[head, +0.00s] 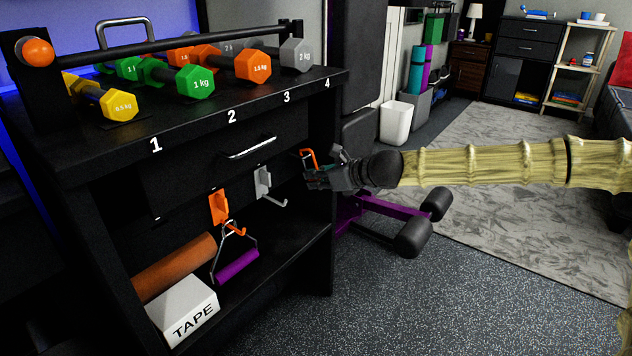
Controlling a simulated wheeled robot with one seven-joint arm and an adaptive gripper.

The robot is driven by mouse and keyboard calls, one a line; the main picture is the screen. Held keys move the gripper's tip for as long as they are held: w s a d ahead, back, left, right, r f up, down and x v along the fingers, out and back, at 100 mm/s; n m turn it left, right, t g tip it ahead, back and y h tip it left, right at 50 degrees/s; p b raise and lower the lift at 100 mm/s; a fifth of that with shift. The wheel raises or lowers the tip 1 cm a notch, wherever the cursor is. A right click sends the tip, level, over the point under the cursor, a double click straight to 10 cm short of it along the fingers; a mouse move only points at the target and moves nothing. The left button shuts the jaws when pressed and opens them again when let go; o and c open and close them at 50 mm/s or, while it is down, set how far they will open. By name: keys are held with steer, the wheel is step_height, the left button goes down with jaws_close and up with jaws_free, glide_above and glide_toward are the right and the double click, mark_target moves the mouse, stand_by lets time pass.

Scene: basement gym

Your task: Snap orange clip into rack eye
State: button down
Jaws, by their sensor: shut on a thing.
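My gripper (318,176) is at the right side of the black rack (200,134), near its right upright. It is shut on the orange clip (308,156), which shows as a small bent orange loop sticking up and left of the fingers. The fingers and my wrist hide part of the clip. I cannot make out the rack eye. It is too small or hidden here, so I cannot tell whether the clip touches it.
An orange hook (217,206) holds a purple-grip handle (237,265); a grey hook (263,184) is beside it. Dumbbells stand on the numbered top. A white TAPE box (184,308) and brown roller (175,266) lie below. A purple bench frame (390,205) stands behind my arm.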

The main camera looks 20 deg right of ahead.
steer(key=shift+w+a+f+t+y+b, duration=0.15)
steer(key=shift+t+y+b, duration=0.2)
steer(key=shift+b, duration=2.15)
steer(key=shift+w+a+f+t+y+b, duration=0.15)
steer(key=shift+w+f+t+y+b, duration=0.2)
steer(key=shift+b, duration=0.8)
steer(key=shift+s+r, duration=0.1)
steer(key=shift+r, duration=0.2)
steer(key=c, duration=1.5)
jaws_free()
steer(key=shift+v, duration=5.9)
steer(key=shift+s+f, duration=0.15)
steer(key=shift+f, duration=0.05)
